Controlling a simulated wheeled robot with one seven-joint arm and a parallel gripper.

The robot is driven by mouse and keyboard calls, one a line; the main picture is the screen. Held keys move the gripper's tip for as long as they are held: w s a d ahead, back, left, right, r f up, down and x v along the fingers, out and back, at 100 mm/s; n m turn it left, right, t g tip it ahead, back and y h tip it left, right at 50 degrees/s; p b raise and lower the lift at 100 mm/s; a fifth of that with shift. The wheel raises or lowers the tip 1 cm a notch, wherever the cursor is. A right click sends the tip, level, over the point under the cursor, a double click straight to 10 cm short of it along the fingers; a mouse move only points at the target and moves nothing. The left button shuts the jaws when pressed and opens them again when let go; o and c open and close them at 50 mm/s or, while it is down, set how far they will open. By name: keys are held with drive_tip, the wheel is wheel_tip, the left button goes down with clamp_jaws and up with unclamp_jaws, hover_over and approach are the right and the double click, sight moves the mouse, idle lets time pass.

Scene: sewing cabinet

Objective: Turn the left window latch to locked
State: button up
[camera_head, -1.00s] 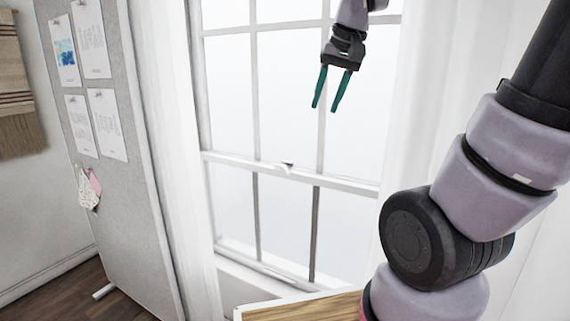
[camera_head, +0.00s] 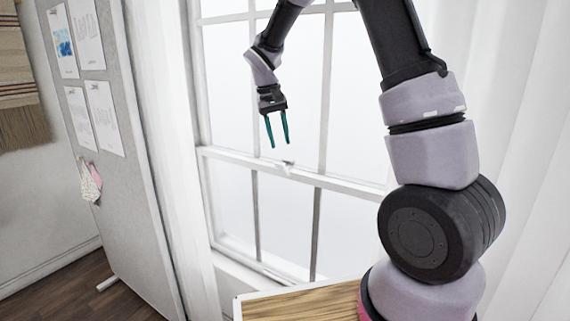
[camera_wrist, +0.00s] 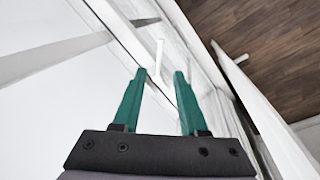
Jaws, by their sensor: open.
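The window latch (camera_head: 287,164) is a small white and grey piece on the middle rail of the white window (camera_head: 232,155). In the wrist view the latch (camera_wrist: 159,57) appears as a thin white lever just beyond my fingertips, between their lines. My gripper (camera_head: 277,146) has two teal fingers pointing down. It is above the rail, slightly left of the latch in the head view. It also shows in the wrist view (camera_wrist: 161,70), open and empty, with the fingers apart. I see no contact between the fingers and the latch.
A wooden tabletop (camera_head: 300,306) stands below the window. A grey pinboard (camera_head: 130,200) with papers stands at the left, and white curtains (camera_head: 520,120) hang at the right. The space in front of the panes looks clear.

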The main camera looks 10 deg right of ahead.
sight(286, 169)
drive_tip(key=f, duration=0.3)
drive_tip(key=d+f, duration=0.1)
drive_tip(key=f, duration=0.4)
drive_tip(key=shift+d+f, duration=0.3)
drive_tip(key=shift+d, duration=0.1)
clamp_jaws()
idle(0.9)
